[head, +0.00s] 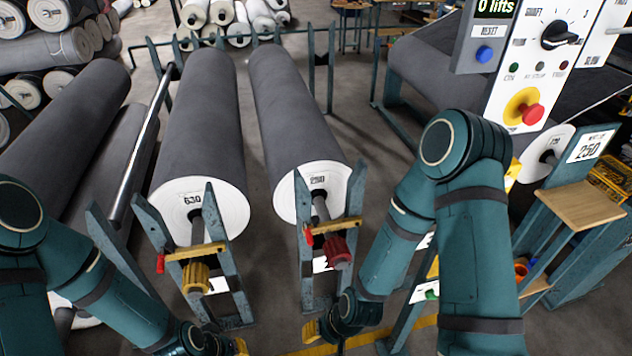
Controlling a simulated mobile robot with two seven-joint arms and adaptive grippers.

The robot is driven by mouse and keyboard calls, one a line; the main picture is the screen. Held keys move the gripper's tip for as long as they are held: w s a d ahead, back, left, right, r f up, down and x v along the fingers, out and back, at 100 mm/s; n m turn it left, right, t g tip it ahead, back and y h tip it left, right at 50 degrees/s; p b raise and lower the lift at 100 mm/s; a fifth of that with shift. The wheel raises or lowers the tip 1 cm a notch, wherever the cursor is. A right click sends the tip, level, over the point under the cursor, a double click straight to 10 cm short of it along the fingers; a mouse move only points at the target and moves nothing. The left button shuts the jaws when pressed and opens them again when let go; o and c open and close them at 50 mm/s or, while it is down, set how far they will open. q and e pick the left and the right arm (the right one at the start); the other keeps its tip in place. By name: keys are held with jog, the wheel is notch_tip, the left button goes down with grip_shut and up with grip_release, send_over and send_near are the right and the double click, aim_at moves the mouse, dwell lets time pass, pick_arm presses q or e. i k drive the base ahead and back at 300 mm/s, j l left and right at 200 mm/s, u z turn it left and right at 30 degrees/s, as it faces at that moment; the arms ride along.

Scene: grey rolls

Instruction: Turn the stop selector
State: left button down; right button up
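A black rotary selector knob (559,36) sits on the white control panel (505,104) at the upper right, with small marks around it. Its pointer appears turned toward the right; the label above it is partly unreadable. A red mushroom button (532,113) on a yellow disc is lower on the same panel. My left gripper (240,346) is at the bottom edge, partly cut off, far from the panel. My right gripper (312,331) is low in the middle, below the rolls and far from the knob. The fingers of both are too small or hidden to judge.
Two grey rolls, marked 630 (199,130) and 250 (290,105), rest on teal stands with yellow and red handles. A display box with a blue reset button (484,54) adjoins the panel. A wooden shelf (577,208) stands below right.

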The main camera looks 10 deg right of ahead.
aim_at(557, 34)
jog(key=z, duration=1.55)
